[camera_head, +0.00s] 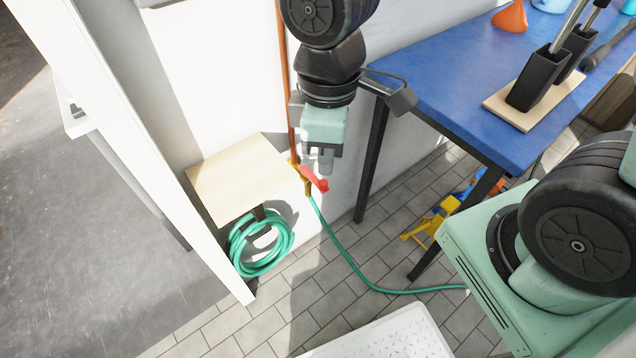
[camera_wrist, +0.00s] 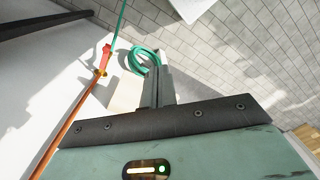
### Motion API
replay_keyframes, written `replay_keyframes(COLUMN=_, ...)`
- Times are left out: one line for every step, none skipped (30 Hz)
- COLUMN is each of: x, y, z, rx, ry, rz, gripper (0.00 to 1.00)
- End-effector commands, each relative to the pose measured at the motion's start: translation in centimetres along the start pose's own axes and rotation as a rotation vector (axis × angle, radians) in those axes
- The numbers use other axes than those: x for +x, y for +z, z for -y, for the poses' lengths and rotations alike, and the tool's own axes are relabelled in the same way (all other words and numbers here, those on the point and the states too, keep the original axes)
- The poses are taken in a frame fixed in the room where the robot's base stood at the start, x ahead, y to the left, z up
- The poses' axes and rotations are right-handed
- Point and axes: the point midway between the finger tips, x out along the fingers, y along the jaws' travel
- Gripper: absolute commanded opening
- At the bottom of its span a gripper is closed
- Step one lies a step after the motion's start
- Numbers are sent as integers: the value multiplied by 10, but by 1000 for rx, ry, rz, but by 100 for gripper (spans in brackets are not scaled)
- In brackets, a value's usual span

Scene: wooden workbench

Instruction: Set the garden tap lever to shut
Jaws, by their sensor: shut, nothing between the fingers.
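The garden tap has a brass body (camera_head: 307,187) at the foot of a copper pipe on the white wall. Its red lever (camera_head: 316,181) slants down and right in the head view. In the wrist view the lever (camera_wrist: 106,57) lies roughly along the line of pipe and hose. My gripper (camera_head: 325,168) points down, shut and empty, its tips just above the lever in the head view. In the wrist view the gripper (camera_wrist: 158,70) is right of the lever, with a visible gap. A green hose (camera_head: 340,250) runs from the tap's outlet.
A wooden shelf (camera_head: 235,175) juts out left of the tap, with a coiled green hose (camera_head: 262,252) below it. A blue table (camera_head: 440,100) with black legs stands to the right. Paved floor (camera_head: 240,330) lies below, with a white slab (camera_head: 390,340) in front.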

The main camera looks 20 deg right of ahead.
Motion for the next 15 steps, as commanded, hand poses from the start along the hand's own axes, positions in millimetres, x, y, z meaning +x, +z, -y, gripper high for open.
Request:
replay_keyframes(x=20, y=-6, z=-18, rx=-74, ry=-25, rz=6, gripper=0)
replay_keyframes(x=29, y=-10, z=-27, rx=-129, ry=-36, rz=5, gripper=0)
replay_keyframes(x=41, y=-14, z=-39, rx=-203, ry=-52, rz=1, gripper=0)
replay_keyframes(x=50, y=-17, z=-49, rx=-258, ry=-63, rz=-6, gripper=0)
replay_keyframes(x=59, y=-19, z=-58, rx=-313, ry=-74, rz=-14, gripper=0)
replay_keyframes(x=72, y=-22, z=-70, rx=-384, ry=-90, rz=-28, gripper=0)
replay_keyframes(x=81, y=-25, z=-80, rx=-436, ry=-100, rz=-42, gripper=0)
replay_keyframes(x=91, y=-27, z=-89, rx=-489, ry=-109, rz=-58, gripper=0)
replay_keyframes(x=104, y=-29, z=-100, rx=-557, ry=-121, rz=-81, gripper=0)
replay_keyframes(x=113, y=-30, z=-109, rx=-607, ry=-127, rz=-99, gripper=0)
replay_keyframes(x=122, y=-31, z=-117, rx=-654, ry=-131, rz=-120, gripper=0)
replay_keyframes(x=134, y=-33, z=-127, rx=-712, ry=-136, rz=-147, gripper=0)
replay_keyframes(x=142, y=-33, z=-134, rx=-754, ry=-136, rz=-167, gripper=0)
replay_keyframes(x=150, y=-34, z=-140, rx=-791, ry=-137, rz=-186, gripper=0)
replay_keyframes(x=158, y=-35, z=-148, rx=-836, ry=-133, rz=-211, gripper=0)
